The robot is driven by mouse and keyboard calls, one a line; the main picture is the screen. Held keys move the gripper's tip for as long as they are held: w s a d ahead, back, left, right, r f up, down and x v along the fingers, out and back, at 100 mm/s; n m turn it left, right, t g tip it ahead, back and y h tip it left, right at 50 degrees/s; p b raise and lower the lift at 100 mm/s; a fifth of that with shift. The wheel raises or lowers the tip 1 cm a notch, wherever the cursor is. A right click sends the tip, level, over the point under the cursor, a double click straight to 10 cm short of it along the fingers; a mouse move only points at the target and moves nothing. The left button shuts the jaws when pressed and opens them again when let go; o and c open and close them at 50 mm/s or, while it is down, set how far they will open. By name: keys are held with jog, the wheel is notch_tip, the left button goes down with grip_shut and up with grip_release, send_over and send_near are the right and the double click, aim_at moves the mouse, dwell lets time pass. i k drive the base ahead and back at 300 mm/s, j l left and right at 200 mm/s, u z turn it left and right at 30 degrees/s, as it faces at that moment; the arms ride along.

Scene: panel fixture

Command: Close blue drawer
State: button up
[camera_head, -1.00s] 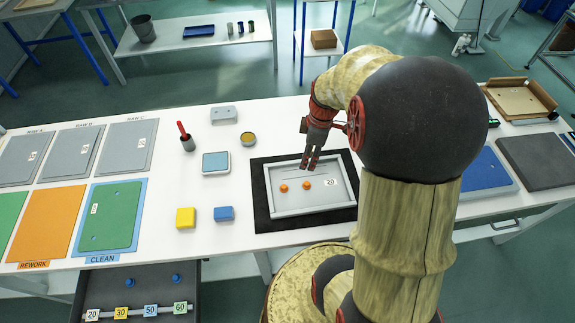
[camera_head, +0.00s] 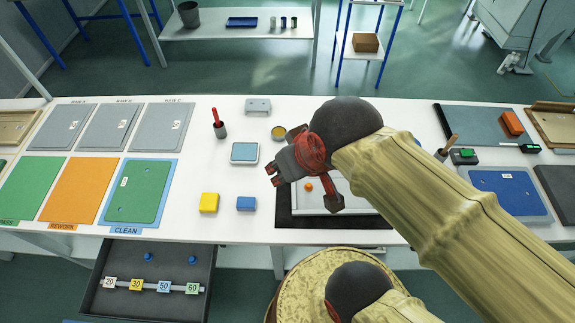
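An open dark grey drawer (camera_head: 150,257) sticks out from under the table at the lower left. Inside it are blue knobs (camera_head: 148,257) and a row of tags marked 20, 30, 50 and 60. A sliver of blue shows at the bottom edge of the picture near the drawer, but its front is mostly cut off. My gripper (camera_head: 304,193) is over the table, in front of the framed panel, well to the right of and above the drawer. Its fingers are spread apart and nothing shows between them as held.
A yellow block (camera_head: 209,202) and a blue block (camera_head: 246,203) lie on the table between my gripper and the drawer side. A green panel on the CLEAN mat (camera_head: 166,171) lies above the drawer. My arm hides much of the framed panel (camera_head: 286,221).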

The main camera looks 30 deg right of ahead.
aim_at(123, 260)
jog(key=k+j+u, duration=0.1)
jog(key=u, duration=1.85)
